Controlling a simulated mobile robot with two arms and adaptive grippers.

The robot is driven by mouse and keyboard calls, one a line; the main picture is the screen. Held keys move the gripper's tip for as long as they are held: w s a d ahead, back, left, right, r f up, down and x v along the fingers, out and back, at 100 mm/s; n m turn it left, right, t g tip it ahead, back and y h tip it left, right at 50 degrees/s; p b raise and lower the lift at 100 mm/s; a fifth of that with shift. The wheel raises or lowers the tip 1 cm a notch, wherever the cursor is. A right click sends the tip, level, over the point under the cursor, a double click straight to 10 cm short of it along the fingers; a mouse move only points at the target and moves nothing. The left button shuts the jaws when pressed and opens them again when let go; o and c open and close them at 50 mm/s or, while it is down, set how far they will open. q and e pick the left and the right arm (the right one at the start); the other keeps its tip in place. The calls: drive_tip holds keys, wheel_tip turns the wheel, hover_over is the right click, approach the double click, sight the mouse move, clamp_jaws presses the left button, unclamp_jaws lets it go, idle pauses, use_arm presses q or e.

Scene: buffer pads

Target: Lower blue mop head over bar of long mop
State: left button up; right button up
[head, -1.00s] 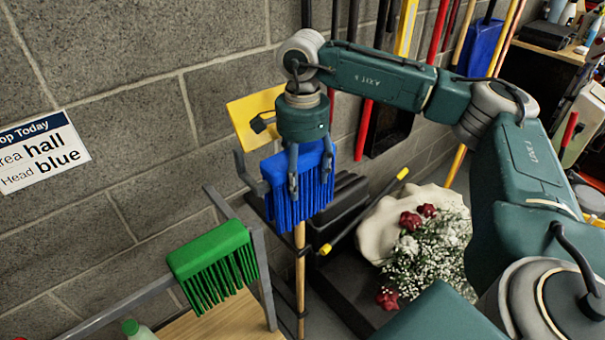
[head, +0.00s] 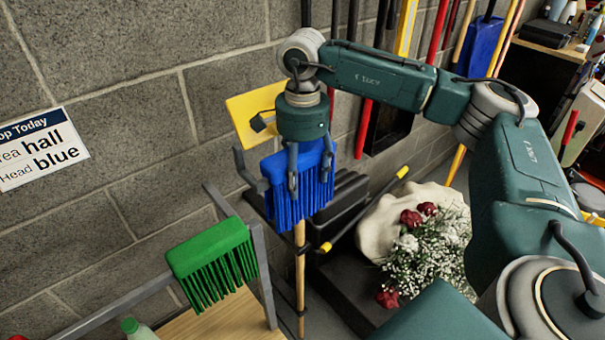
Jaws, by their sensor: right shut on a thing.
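The blue mop head (head: 314,195) hangs with its strands down in my right gripper (head: 308,180), whose fingers are shut on it. A wooden mop handle (head: 300,275) stands upright directly below the blue mop head. The handle's top and its bar are hidden behind the strands, so I cannot tell whether the mop head touches the bar. A green mop head (head: 213,260) hangs on a grey rack at the lower left. My left gripper is not in view.
A wall sign (head: 40,148) reads "hall" and "blue". A yellow plate (head: 255,115) is behind my right gripper. A grey rack hook stands left of the blue mop head. Flowers (head: 425,240) and a black box (head: 338,208) are to the right. A bottle (head: 136,329) stands at the bottom left.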

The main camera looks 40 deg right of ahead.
drive_tip(key=shift+f, duration=0.1)
drive_tip(key=o, duration=1.4)
drive_tip(key=shift+o, duration=0.2)
wheel_tip(320, 180, up, 12)
